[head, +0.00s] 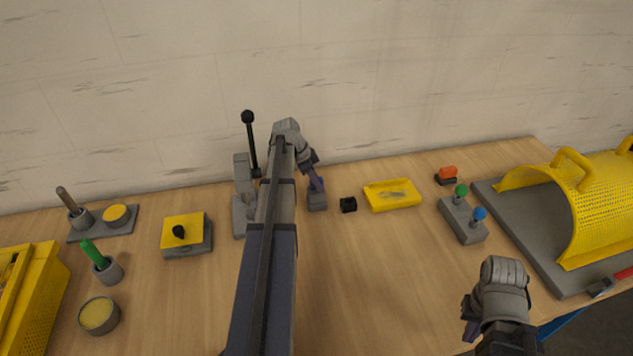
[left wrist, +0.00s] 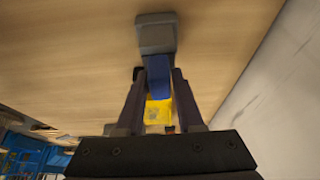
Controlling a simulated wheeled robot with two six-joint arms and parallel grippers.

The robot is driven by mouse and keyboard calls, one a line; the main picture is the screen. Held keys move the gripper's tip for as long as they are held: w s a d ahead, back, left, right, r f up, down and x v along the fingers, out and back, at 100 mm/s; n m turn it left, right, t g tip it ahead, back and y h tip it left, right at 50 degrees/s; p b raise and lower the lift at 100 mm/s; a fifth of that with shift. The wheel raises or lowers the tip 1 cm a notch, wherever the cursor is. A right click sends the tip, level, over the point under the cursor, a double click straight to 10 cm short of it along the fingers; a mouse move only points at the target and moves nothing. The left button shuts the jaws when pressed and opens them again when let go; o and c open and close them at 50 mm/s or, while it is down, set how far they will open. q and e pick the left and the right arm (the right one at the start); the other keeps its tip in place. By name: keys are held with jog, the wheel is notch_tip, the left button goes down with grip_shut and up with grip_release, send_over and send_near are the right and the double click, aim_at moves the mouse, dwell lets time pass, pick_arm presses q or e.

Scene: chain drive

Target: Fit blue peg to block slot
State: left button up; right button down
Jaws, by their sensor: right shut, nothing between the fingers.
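My left gripper (head: 317,183) reaches to the back middle of the table, close to a small grey block (head: 316,201). In the left wrist view its fingers (left wrist: 158,78) close in on both sides of a blue peg (left wrist: 157,70). The peg's far end meets the grey block (left wrist: 155,35); how deep it sits in the slot is hidden. My right gripper (head: 469,318) is shut and empty over the front right of the table.
A black piece (head: 348,205) and a yellow tray (head: 393,195) lie right of the block. A lever stand (head: 242,190) stands left. A grey base with green and blue knobs (head: 463,220) and a yellow guard (head: 600,205) are at right. The front middle is clear.

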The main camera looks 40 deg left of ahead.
pick_arm(q)
jog(key=o, duration=0.4)
jog(key=shift+r, duration=0.2)
pick_arm(e)
jog(key=shift+r, duration=0.15)
pick_arm(q)
jog(key=p+v, duration=0.7)
jog(key=shift+s+r, duration=0.15)
jog(key=shift+r, duration=0.05)
pick_arm(e)
notch_tip(320, 180, up, 7)
